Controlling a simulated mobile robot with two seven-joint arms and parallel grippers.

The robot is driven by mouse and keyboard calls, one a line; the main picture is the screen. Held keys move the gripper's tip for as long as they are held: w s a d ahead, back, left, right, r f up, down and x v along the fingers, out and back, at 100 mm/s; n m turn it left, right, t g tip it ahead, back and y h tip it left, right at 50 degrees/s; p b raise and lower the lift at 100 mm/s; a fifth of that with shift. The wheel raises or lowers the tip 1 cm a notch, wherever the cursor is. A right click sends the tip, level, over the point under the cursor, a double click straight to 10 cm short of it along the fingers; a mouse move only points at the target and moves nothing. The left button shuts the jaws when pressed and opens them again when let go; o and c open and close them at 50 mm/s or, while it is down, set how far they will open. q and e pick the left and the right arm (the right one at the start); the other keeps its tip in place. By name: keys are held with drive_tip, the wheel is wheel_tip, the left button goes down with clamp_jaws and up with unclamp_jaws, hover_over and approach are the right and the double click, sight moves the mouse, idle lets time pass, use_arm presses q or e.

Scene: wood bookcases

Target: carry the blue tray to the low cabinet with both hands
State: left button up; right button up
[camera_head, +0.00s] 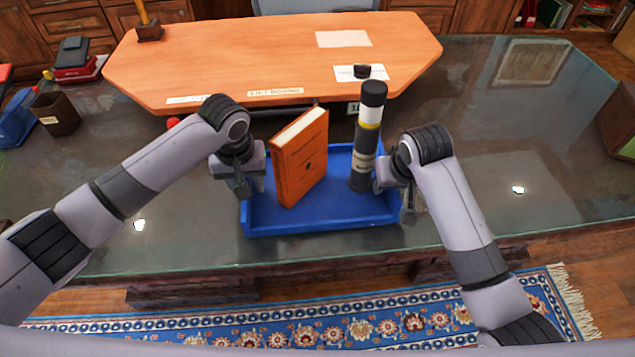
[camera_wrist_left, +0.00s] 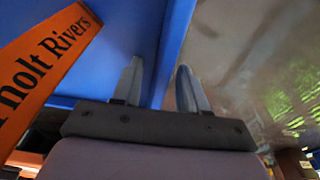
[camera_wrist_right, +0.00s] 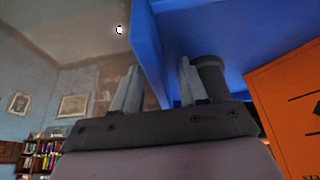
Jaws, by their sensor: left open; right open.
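The blue tray (camera_head: 320,215) sits on the glass-topped desk near its front edge. An orange book (camera_head: 302,160) stands upright in its left part, and a dark cylinder (camera_head: 367,140) with white and yellow bands stands in its right part. My left gripper (camera_head: 243,188) is at the tray's left wall; in the left wrist view its open fingers (camera_wrist_left: 158,85) lie either side of the wall (camera_wrist_left: 175,45). My right gripper (camera_head: 405,205) is at the right wall; in the right wrist view its open fingers (camera_wrist_right: 158,88) straddle the wall (camera_wrist_right: 147,50). Contact with the walls cannot be told.
A raised wooden desk section (camera_head: 270,60) with papers lies behind the tray. A dark pencil cup (camera_head: 56,113) stands at the left of the glass top (camera_head: 470,140). The glass right of the tray is mostly clear. A patterned rug (camera_head: 300,325) lies on the floor in front.

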use_arm(q)
clamp_jaws()
use_arm(e)
clamp_jaws()
use_arm(q)
drive_tip(key=shift+r, duration=0.2)
use_arm(e)
drive_tip(key=shift+r, duration=0.25)
